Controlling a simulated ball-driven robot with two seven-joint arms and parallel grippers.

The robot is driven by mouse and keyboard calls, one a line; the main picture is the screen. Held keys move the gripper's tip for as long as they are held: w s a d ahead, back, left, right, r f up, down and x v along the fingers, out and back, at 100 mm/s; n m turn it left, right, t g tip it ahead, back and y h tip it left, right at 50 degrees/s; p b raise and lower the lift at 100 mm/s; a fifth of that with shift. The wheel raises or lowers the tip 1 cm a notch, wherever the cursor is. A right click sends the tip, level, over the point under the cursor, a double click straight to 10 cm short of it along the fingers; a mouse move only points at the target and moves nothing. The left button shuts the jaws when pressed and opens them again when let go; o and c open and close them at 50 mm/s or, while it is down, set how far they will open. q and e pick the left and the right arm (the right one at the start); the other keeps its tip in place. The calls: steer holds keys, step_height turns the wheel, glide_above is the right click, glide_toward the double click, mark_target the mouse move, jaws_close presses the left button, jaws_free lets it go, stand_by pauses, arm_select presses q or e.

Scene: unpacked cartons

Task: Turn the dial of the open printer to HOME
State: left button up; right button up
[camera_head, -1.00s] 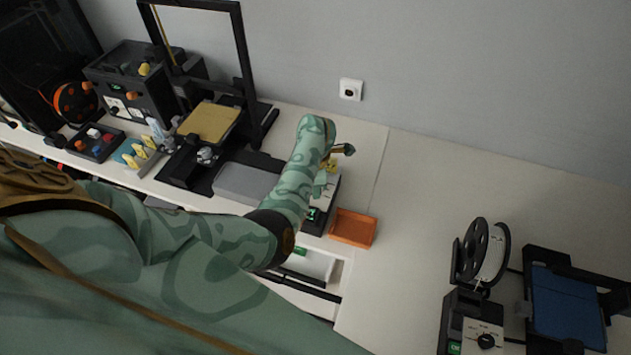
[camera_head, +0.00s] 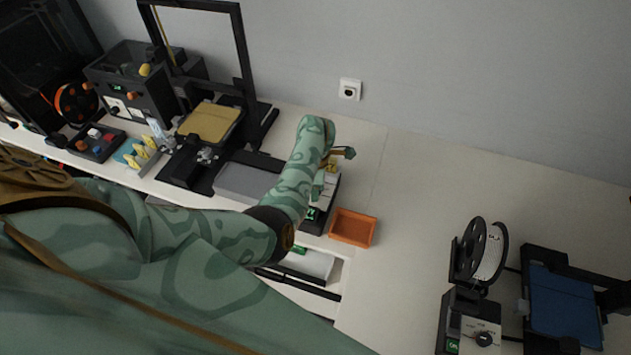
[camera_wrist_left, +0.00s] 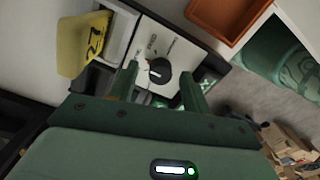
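The open printer with the gold bed (camera_head: 209,121) stands at the back, left of centre. A control box with a pale face (camera_head: 331,187) shows beside my left forearm, right of that printer. In the left wrist view, its black dial (camera_wrist_left: 160,71) has a white pointer mark; the labels around it are too small to read surely. My left gripper (camera_wrist_left: 161,75) is open, with one finger on each side of the dial and gaps showing; I cannot tell whether they touch it. In the head view my arm mostly hides this gripper. My right gripper is not in view.
An orange tray (camera_head: 352,228) sits right of the control box, also in the wrist view (camera_wrist_left: 228,18). A yellow tag (camera_wrist_left: 84,43) is left of the dial. A second printer with a blue bed (camera_head: 565,305) and its own dial (camera_head: 484,338) is at right. The tabletop between is clear.

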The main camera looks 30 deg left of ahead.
arm_select(q)
step_height(320, 180, up, 16)
steer(key=p, duration=0.5)
steer(key=shift+r, duration=0.15)
